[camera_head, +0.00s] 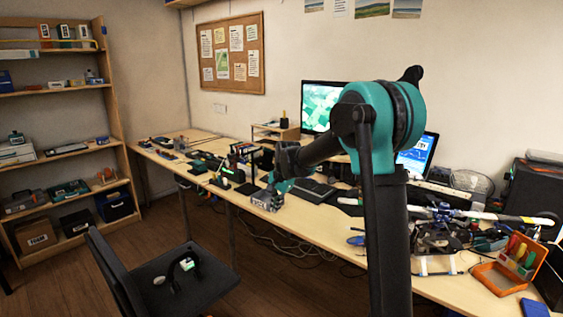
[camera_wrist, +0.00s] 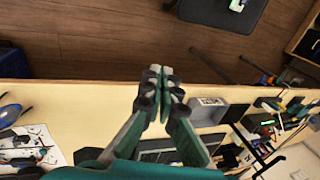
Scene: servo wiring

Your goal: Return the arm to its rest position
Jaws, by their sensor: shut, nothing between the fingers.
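My arm (camera_head: 335,150) reaches from my column out to the left over the front part of the long desk (camera_head: 310,223). My gripper (camera_wrist: 160,75) is shut and empty in the wrist view, its fingertips together above the desk's front edge. In the head view the gripper is small and partly hidden by the wrist, so its fingertips are hard to make out. A grey labelled box (camera_wrist: 215,112) stands on the desk beside the gripper, apart from it in the wrist view.
A dark chair (camera_head: 185,280) stands in front of the desk. Monitors (camera_head: 322,108), a keyboard and tools crowd the desk. An orange organiser box (camera_head: 505,275) lies at the right. Shelves (camera_head: 60,95) stand at the left. Bare floor (camera_wrist: 100,35) shows between chair and desk.

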